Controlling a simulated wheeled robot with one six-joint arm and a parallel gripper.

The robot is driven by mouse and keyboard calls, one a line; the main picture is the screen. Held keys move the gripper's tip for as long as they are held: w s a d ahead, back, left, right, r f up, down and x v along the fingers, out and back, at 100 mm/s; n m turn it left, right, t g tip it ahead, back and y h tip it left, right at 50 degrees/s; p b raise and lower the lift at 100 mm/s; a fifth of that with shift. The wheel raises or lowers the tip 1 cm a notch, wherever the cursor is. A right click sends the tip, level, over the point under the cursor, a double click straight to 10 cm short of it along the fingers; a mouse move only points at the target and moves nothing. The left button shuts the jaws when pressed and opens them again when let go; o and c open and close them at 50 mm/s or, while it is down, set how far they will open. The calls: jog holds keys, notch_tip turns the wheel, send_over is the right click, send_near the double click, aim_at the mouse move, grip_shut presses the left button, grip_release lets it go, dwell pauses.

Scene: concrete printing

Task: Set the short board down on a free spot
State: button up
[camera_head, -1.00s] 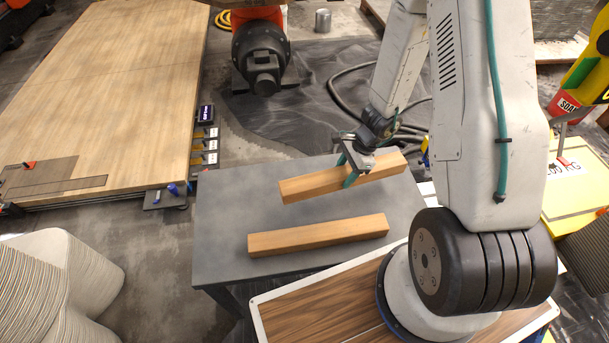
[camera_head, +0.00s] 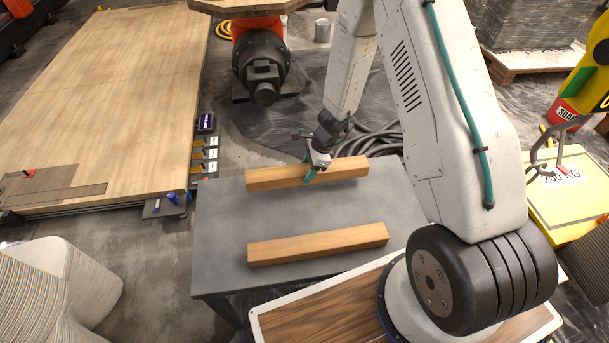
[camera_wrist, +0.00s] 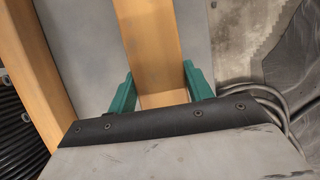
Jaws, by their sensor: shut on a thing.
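The short board (camera_head: 270,179), a light wooden beam, is gripped near its middle by my gripper (camera_head: 314,174). It lies level over the far part of the grey table (camera_head: 225,225); I cannot tell whether it touches the top. In the wrist view the board (camera_wrist: 154,40) runs between the two green fingers of my gripper (camera_wrist: 158,85). A second wooden beam (camera_head: 318,243) rests near the table's front edge, roughly parallel to the held board. It also shows at the left of the wrist view (camera_wrist: 30,65).
Bare tabletop lies between the two beams and at the left. A large wooden panel (camera_head: 100,85) stands left of the table. An orange and black machine (camera_head: 260,65) is behind it. Dark hoses (camera_head: 375,145) lie on the floor beyond the far edge.

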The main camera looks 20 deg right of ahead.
aim_at(305, 174)
jog(key=shift+w+a, duration=0.25)
jog(key=shift+w, duration=0.1)
jog(key=shift+f, duration=1.75)
jog(key=o, duration=1.6)
jog(key=shift+f, duration=0.15)
jog(key=shift+c, duration=0.2)
